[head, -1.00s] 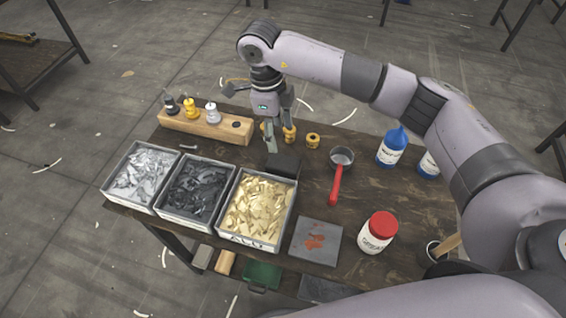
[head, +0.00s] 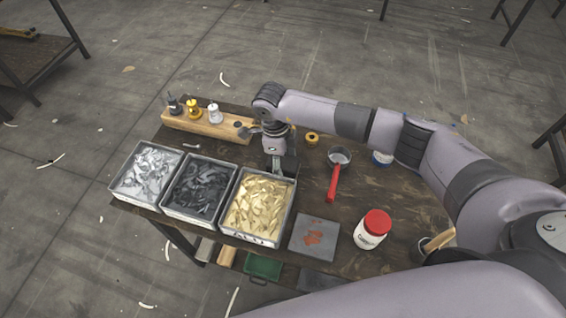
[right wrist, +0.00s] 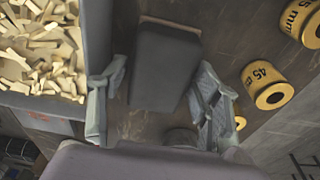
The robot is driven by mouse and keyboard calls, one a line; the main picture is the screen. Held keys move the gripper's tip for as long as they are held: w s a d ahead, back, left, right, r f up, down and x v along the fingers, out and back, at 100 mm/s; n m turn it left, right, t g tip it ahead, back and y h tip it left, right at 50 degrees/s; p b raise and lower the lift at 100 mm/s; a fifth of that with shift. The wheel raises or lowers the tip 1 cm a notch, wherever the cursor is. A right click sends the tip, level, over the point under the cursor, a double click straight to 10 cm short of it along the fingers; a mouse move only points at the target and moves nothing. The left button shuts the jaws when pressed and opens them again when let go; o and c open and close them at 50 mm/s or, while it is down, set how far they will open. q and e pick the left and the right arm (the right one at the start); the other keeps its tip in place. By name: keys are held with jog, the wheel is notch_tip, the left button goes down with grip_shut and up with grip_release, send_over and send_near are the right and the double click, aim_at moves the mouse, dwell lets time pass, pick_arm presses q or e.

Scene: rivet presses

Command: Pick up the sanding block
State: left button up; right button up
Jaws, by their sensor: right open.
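The sanding block, a dark grey block (right wrist: 165,68) with a thin lighter brown edge at its far end, lies on the bench in the right wrist view. In the head view the block is mostly hidden behind my right gripper (head: 277,168), beside the tray of gold pieces. My right gripper, also in the right wrist view (right wrist: 160,98), is open, with one finger on each side of the block. I cannot tell whether either finger touches it. My left gripper is not in view.
Trays of silver (head: 146,173), dark (head: 199,188) and gold pieces (head: 257,206) stand left. Yellow "45 mm" cylinders (right wrist: 267,86) stand right of the block. A red-handled pan (head: 333,182), a grey plate (head: 314,237) and a red-lidded jar (head: 372,229) lie further right.

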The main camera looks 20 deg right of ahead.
aim_at(283, 162)
jog(key=shift+f+b, duration=0.25)
jog(key=shift+b, duration=0.15)
dwell(0.4)
jog(key=shift+c, duration=0.4)
jog(key=c, duration=0.9)
jog(key=shift+r+p, duration=0.4)
jog(key=shift+p, duration=0.15)
jog(key=shift+w+r+b, duration=0.1)
jog(key=shift+r+b, duration=0.25)
jog(key=shift+r, duration=0.05)
notch_tip(283, 162, up, 19)
jog(key=b, duration=0.3)
